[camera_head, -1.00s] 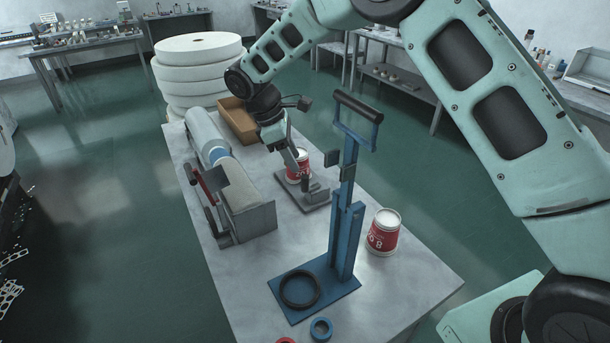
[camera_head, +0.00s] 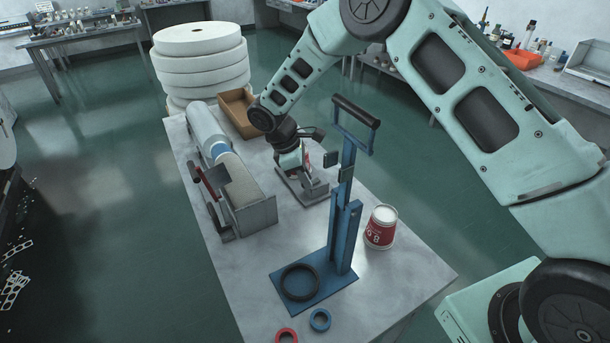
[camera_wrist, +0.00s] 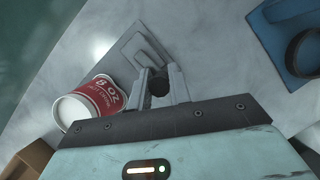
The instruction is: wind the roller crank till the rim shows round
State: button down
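The red and white paper cup (camera_wrist: 95,97), marked 8 OZ, lies tilted in the wrist view beside the grey roller fixture's plate (camera_wrist: 118,62). In the head view the fixture (camera_head: 308,194) stands mid-table, and my gripper hides much of this cup. A grey crank-like lever (camera_wrist: 150,52) lies above the fingertips in the wrist view. My gripper (camera_wrist: 160,76) has its fingers on either side of a dark round knob. The fingers are apart, but I cannot tell whether they press on the knob. The state of the cup's rim is not readable.
A blue hand press (camera_head: 338,235) with a black ring (camera_head: 299,283) stands at the front. A second cup (camera_head: 381,229) is right of it. A grey roll machine (camera_head: 240,195) and a cardboard tray (camera_head: 237,112) are at left and behind. Blue (camera_head: 320,320) and red (camera_head: 286,336) rings lie in front.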

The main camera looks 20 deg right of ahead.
jog(key=shift+w+m, duration=0.1)
jog(key=shift+m, duration=0.2)
